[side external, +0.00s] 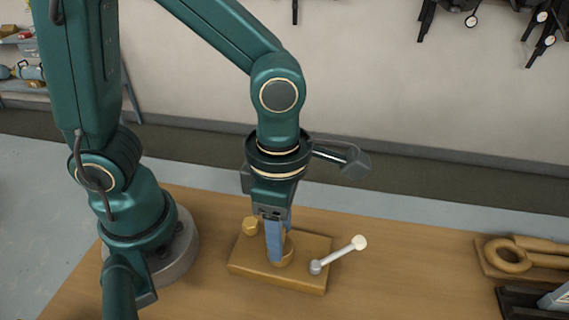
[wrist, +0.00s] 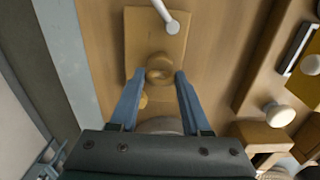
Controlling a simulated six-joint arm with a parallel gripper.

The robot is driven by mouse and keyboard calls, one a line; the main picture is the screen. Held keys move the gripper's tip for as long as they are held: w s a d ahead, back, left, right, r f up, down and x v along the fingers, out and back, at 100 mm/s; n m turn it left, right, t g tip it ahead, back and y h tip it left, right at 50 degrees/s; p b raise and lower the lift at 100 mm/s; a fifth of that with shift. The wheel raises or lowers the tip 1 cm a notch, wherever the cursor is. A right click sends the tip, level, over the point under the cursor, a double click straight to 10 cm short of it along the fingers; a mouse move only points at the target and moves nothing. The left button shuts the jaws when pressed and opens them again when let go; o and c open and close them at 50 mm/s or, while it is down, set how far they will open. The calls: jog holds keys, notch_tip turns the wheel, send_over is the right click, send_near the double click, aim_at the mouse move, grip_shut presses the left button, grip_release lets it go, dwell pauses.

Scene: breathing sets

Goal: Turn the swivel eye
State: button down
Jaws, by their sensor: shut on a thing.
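A tan base block (side external: 250,268) lies on the wooden bench. A round, ochre piece with a hollowed top, apparently the swivel eye (side external: 287,252), stands near its middle; it also shows in the wrist view (wrist: 160,66). My gripper (side external: 275,256) points straight down over the block, its blue fingers on either side of this piece, shut on it. The fingers hide part of it in the side view. In the wrist view my gripper (wrist: 156,77) has one fingertip at each side of the piece.
A grey lever with a white ball end (side external: 340,255) slants up from the block's right side. An ochre knob (side external: 250,226) stands at its back left. A tan board with a ring (side external: 509,256) lies at the far right. Bench between is clear.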

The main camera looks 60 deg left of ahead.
jog(key=shift+n, duration=1.1)
jog(key=shift+a, duration=0.1)
jog(key=shift+c, duration=1.8)
grip_release()
jog(key=shift+r, duration=2.55)
